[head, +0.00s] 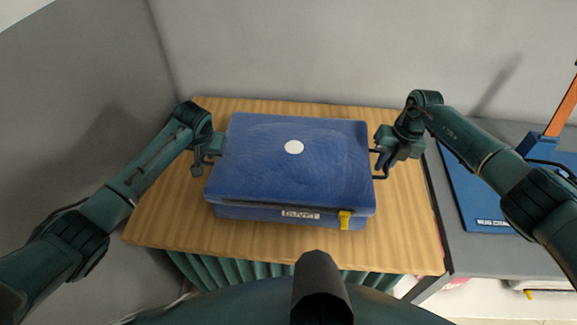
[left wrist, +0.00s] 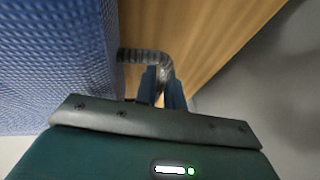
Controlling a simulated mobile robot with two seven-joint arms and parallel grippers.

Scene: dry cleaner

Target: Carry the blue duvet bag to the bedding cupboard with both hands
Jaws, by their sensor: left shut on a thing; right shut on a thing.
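The blue duvet bag (head: 292,170) lies flat on a wooden-topped table (head: 165,218). It has a white round spot on top, a label reading "DUVET" and a yellow tag on its front side. My left gripper (head: 209,158) is at the bag's left side, shut on a handle there. In the left wrist view the grey ribbed handle (left wrist: 147,58) runs from the bag's blue woven side (left wrist: 55,65) into the jaws (left wrist: 162,88). My right gripper (head: 380,160) is at the bag's right side, shut on the dark handle there. The bedding cupboard cannot be made out.
Grey walls (head: 300,50) stand behind and to the left of the table. A grey counter (head: 500,252) with a blue lettered mat (head: 480,200) and an orange upright (head: 563,108) is at the right. A green pleated curtain (head: 225,272) hangs below the table's front edge.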

